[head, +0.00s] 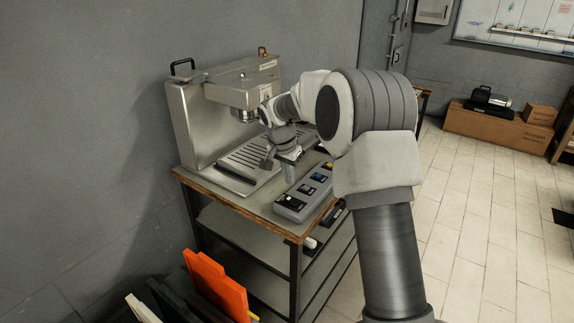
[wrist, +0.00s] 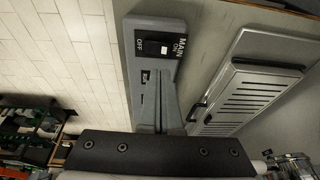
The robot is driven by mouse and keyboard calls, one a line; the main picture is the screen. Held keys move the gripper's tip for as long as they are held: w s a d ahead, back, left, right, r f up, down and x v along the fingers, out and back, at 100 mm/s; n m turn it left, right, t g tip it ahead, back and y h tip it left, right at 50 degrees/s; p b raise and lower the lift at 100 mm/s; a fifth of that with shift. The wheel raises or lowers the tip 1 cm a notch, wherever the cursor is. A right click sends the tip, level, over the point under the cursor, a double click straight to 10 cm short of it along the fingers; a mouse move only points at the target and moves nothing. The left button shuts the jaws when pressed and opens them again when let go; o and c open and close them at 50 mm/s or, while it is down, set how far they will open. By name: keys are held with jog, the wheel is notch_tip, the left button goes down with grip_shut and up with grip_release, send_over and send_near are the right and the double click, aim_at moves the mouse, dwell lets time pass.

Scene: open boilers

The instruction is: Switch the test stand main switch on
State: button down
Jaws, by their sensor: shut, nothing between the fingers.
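A grey control box (head: 306,196) lies on the bench in front of the steel machine. Its main switch (wrist: 152,48), a black panel lettered MAIN, ON and OFF with a small white square, is at the box's near end; it also shows in the head view (head: 291,201). I cannot tell which way the switch is set. My gripper (wrist: 160,96) is shut and empty, pointing down over the box. Its fingers hide part of the box's other controls in the wrist view. In the head view my gripper (head: 289,181) is at the box's left side, beyond the main switch; contact is unclear.
The steel espresso-type machine (head: 190,125) with a slotted drip tray (wrist: 245,95) stands beside the box. The wood-edged bench (head: 277,224) has lower shelves. Orange panels (head: 216,285) lean in front of it. Tiled floor on the right is open. Cardboard boxes (head: 495,128) stand far back.

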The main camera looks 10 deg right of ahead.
aim_at(290, 199)
jog(key=x, duration=0.4)
jog(key=a+x, duration=0.1)
jog(key=x, duration=0.1)
jog(key=shift+s+f, duration=0.1)
jog(key=shift+s, duration=0.15)
jog(key=shift+w+a+f+g, duration=0.15)
jog(key=shift+a+f+g, duration=0.1)
jog(key=shift+f+g, duration=0.1)
jog(key=shift+d, duration=0.1)
jog(key=shift+s+d+r, duration=0.15)
jog(key=shift+s+d, duration=0.45)
jog(key=shift+s, duration=0.05)
jog(key=v, duration=1.7)
jog(key=shift+a+r+b, duration=0.2)
jog(key=shift+a+b, duration=0.15)
jog(key=shift+a, duration=0.05)
